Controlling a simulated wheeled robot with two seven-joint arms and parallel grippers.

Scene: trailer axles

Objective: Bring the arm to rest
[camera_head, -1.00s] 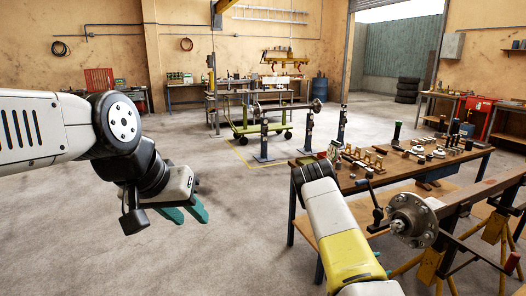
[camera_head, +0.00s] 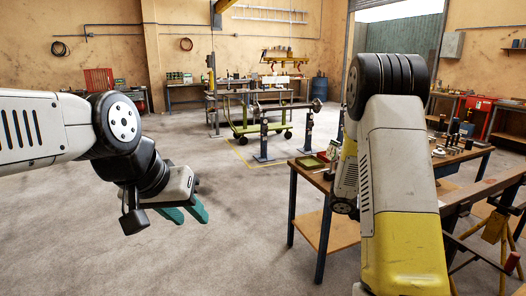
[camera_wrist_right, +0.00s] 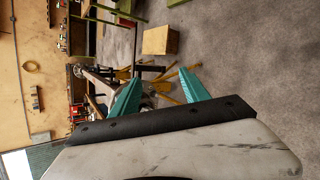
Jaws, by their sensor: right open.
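My right arm (camera_head: 395,165), white and yellow with a black joint, rises in the right of the head view. It bends up and back down, hiding its own gripper there. In the right wrist view my right gripper (camera_wrist_right: 158,78) has its two teal fingers wide apart, with nothing between them. My left arm (camera_head: 50,130) reaches in from the left. My left gripper (camera_head: 186,213) points downward over bare floor, its teal fingers apart and empty.
A workbench (camera_head: 312,178) with a green tray (camera_head: 310,162) and several small parts stands beside and behind my right arm. Yellow stands (camera_head: 492,232) are at the right. A green cart (camera_head: 262,128) is farther back. The floor at left and centre is clear.

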